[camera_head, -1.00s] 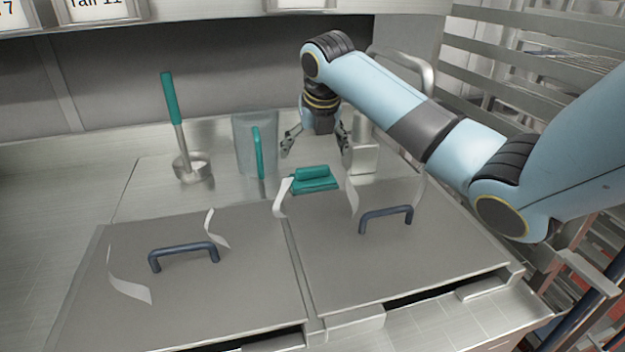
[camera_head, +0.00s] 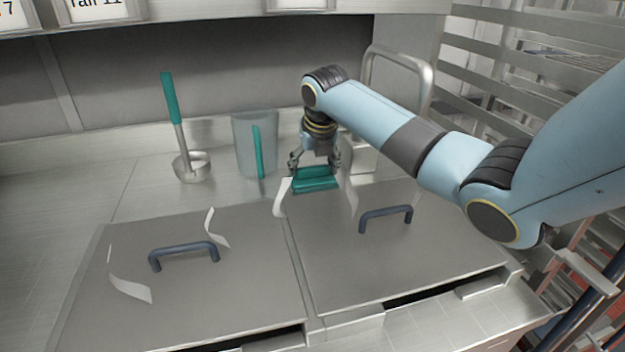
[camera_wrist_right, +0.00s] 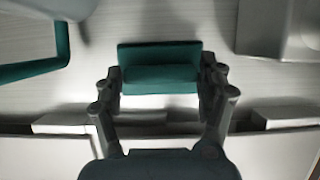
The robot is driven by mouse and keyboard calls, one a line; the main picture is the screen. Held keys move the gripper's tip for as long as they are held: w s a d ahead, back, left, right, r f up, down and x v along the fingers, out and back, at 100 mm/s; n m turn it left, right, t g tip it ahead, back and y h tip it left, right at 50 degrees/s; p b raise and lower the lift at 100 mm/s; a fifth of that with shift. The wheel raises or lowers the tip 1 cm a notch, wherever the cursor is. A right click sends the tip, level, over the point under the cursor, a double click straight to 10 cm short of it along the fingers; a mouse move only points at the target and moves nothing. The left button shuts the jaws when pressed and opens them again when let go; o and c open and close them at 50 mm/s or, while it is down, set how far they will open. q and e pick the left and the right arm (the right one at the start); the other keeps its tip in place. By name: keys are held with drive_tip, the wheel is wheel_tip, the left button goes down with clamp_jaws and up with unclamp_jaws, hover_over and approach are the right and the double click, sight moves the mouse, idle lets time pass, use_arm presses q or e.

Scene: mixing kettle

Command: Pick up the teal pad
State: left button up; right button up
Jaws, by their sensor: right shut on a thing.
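The teal pad (camera_head: 315,180) lies on the steel counter just behind the two lids, with a raised grip block on top. My right gripper (camera_head: 315,165) reaches down over it from above and is shut on it, one finger at each end. In the right wrist view the teal pad (camera_wrist_right: 160,70) sits between the two fingers of my right gripper (camera_wrist_right: 160,85). Whether the pad is touching the counter is hard to tell. My left gripper is not in view.
A clear jug (camera_head: 243,145) with a teal handle and a ladle (camera_head: 190,165) with a teal grip stand to the left. A metal block and tap (camera_head: 362,160) are close on the right. Lids with dark handles (camera_head: 185,254) (camera_head: 386,216) lie in front.

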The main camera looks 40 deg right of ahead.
drive_tip(key=c, duration=0.3)
drive_tip(key=shift+r, duration=0.1)
drive_tip(key=shift+r, duration=0.65)
drive_tip(key=shift+s+a+f+t+h+b, duration=0.2)
drive_tip(key=shift+s+t+h+b, duration=0.1)
drive_tip(key=shift+s+t+b, duration=0.25)
drive_tip(key=shift+s+a+f+t+h+b, duration=0.2)
drive_tip(key=shift+t+h+b, duration=0.15)
drive_tip(key=shift+t, duration=0.3)
wheel_tip(320, 180, up, 11)
drive_tip(key=s+a, duration=0.2)
drive_tip(key=s, duration=0.1)
drive_tip(key=shift+s+a+r+g+y+p, duration=0.2)
drive_tip(key=shift+s+a+r+g+p, duration=0.3)
drive_tip(key=shift+s+a, duration=1.85)
drive_tip(key=shift+s+a+r+g+y+p, duration=0.3)
drive_tip(key=shift+s+a+p, duration=0.5)
drive_tip(key=shift+s, duration=3)
drive_tip(key=shift+s+a+r+g+y+p, duration=0.15)
drive_tip(key=shift+s+a+r+g+p, duration=0.2)
drive_tip(key=shift+s+a, duration=2.05)
